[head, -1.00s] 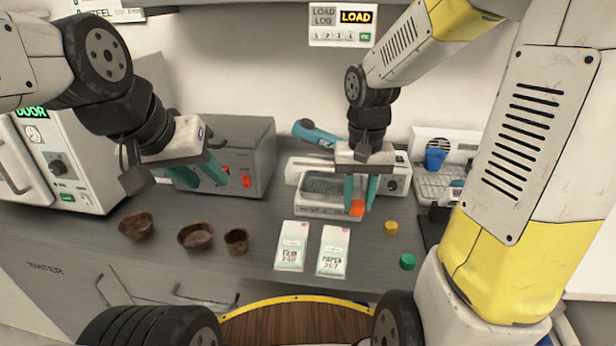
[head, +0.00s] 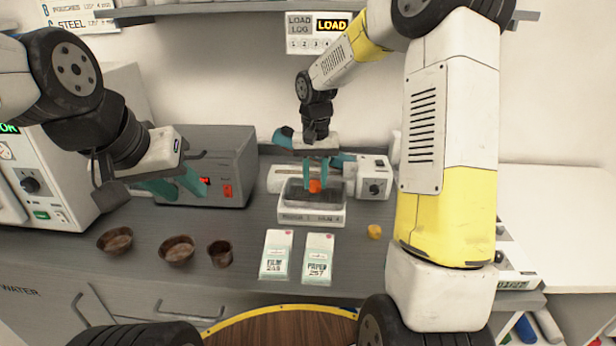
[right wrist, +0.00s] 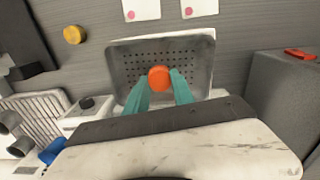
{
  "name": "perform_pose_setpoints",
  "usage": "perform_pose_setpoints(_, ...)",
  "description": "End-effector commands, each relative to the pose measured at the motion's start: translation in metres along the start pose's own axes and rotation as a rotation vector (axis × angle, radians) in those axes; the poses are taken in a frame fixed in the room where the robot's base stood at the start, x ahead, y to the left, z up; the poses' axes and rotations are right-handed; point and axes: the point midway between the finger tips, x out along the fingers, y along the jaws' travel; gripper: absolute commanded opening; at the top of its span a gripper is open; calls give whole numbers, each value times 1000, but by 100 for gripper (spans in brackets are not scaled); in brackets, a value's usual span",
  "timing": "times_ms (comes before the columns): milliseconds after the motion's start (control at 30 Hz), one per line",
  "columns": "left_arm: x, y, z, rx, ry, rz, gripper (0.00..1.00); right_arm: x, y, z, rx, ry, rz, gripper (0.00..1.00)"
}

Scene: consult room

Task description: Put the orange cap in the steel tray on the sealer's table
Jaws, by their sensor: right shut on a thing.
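The orange cap (head: 315,186) is held between the teal fingers of my right gripper (head: 316,178). In the right wrist view the cap (right wrist: 159,78) sits at the fingertips (right wrist: 160,84), over the perforated floor of the steel tray (right wrist: 200,48). My left gripper (head: 174,188) is open and empty, above the counter at the left, in front of a grey box.
Two pouch packs, film (head: 277,254) and paper (head: 317,258), lie in front of the tray. A yellow cap (head: 375,231) lies to their right. Brown bowls (head: 177,250) stand at the left. The grey box (head: 228,170) stands behind my left gripper. My right arm hides the counter's right part.

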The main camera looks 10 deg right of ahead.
Motion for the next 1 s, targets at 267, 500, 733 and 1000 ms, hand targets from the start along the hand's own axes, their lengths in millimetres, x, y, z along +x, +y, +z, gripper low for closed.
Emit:
perform_pose_setpoints(267, 0, 0, 0, 0, 0, 0, 36, 21, 0, 0, 1, 1, -1, 0)
perform_pose_setpoints(500, 0, 0, 0, 0, 0, 0, 36, 24, 0, 0, 1, 0, 0, 0)
perform_pose_setpoints(733, 0, 0, 0, 0, 0, 0, 36, 24, 0, 0, 1, 0, -1, 51)
perform_pose_setpoints(1000, 0, 0, 0, 0, 0, 0, 36, 19, 0, 0, 1, 2, -1, 51)
